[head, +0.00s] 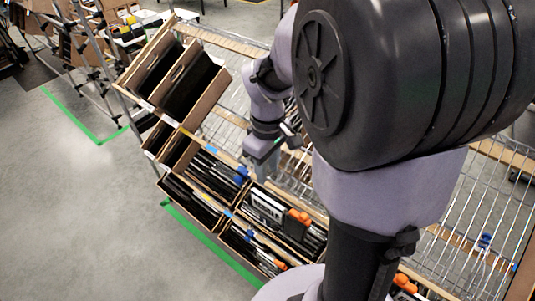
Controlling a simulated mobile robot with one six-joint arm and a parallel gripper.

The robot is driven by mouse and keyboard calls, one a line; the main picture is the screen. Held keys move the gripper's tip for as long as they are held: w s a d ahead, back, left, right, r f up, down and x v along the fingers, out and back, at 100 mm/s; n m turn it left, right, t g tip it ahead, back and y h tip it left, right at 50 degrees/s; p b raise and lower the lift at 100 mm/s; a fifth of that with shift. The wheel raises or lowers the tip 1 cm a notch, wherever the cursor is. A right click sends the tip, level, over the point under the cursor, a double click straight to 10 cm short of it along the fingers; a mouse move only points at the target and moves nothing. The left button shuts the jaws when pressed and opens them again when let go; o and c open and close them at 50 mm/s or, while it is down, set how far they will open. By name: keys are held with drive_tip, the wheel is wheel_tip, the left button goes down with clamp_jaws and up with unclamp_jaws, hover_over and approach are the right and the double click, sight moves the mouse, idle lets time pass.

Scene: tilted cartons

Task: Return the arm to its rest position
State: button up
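My arm fills the right and middle of the head view, its large black joint close to the camera. My gripper (264,168) is small and partly seen at the end of the lilac wrist, above the tilted cartons (215,208). Its fingers are too small to tell open from shut, and I see nothing clearly held in it. The near cartons hold dark flat items, some with blue or orange parts. One black box with an orange part (268,206) stands in a carton just below the gripper.
Two taller cartons (188,82) stand at the upper left of the wire rack (465,235). Bare grey floor (70,200) with green tape lines lies to the left. Another rack (90,60) stands at the back left. My arm hides much of the rack.

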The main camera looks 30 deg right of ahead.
wheel_tip(320, 180, up, 3)
drive_tip(key=shift+r, duration=0.1)
idle(0.4)
